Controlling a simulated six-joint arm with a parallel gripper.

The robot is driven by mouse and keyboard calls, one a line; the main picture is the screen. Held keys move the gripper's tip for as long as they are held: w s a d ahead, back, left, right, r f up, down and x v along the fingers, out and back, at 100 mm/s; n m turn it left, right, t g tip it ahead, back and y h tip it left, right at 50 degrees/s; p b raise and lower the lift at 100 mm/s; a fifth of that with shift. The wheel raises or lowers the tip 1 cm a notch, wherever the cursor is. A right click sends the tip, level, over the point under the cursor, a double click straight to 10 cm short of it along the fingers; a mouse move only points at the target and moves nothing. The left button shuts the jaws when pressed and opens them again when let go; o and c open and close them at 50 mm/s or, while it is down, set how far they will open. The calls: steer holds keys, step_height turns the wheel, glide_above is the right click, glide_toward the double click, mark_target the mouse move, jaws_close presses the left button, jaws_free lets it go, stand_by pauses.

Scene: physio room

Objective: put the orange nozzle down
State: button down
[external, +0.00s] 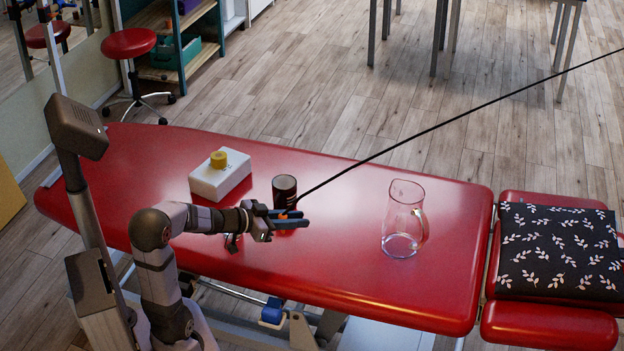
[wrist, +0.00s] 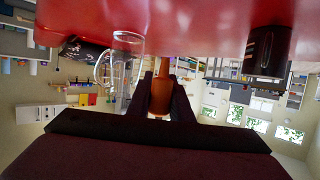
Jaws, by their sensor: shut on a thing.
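My gripper (external: 289,219) is shut on the orange nozzle (wrist: 160,97), which sits between the two fingers in the wrist view. In the external view only a small orange bit of the nozzle (external: 284,215) shows between the blue fingers. The gripper is low over the front part of the red treatment table (external: 350,285). I cannot tell whether the nozzle touches the table. A thin black hose (external: 430,132) runs from near the gripper up to the right edge of the external view.
A dark mug (external: 285,190) stands just behind the gripper; it also shows in the wrist view (wrist: 268,50). A clear glass jug (external: 403,220) stands to the right. A white box (external: 219,180) with a yellow roll (external: 218,159) on top is at the left. Red table between gripper and jug is clear.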

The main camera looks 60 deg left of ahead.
steer(key=shift+m+h, duration=0.6)
steer(key=shift+h, duration=0.1)
steer(key=w+d+f+p, duration=0.1)
steer(key=w+p, duration=0.1)
steer(key=p, duration=0.1)
steer(key=w+d+f+p, duration=0.1)
steer(key=w+f+p, duration=0.1)
steer(key=w+p, duration=0.1)
steer(key=w+f+p, duration=0.1)
steer(key=w+p, duration=0.2)
steer(key=shift+w+d+f, duration=0.15)
steer(key=shift+d+f, duration=0.2)
steer(key=shift+d, duration=0.05)
steer(key=w+a, duration=0.1)
steer(key=w, duration=0.1)
steer(key=w+a, duration=0.2)
steer(key=shift+w+a, duration=0.1)
steer(key=shift+w, duration=0.15)
step_height(320, 180, up, 5)
steer(key=n+y, duration=0.1)
steer(key=y, duration=0.1)
glide_above(339, 224)
steer(key=shift+h, duration=0.3)
steer(key=shift+f+b, duration=0.4)
steer(key=shift+f, duration=2.65)
steer(key=shift+f, duration=0.1)
steer(key=shift+f, duration=1.8)
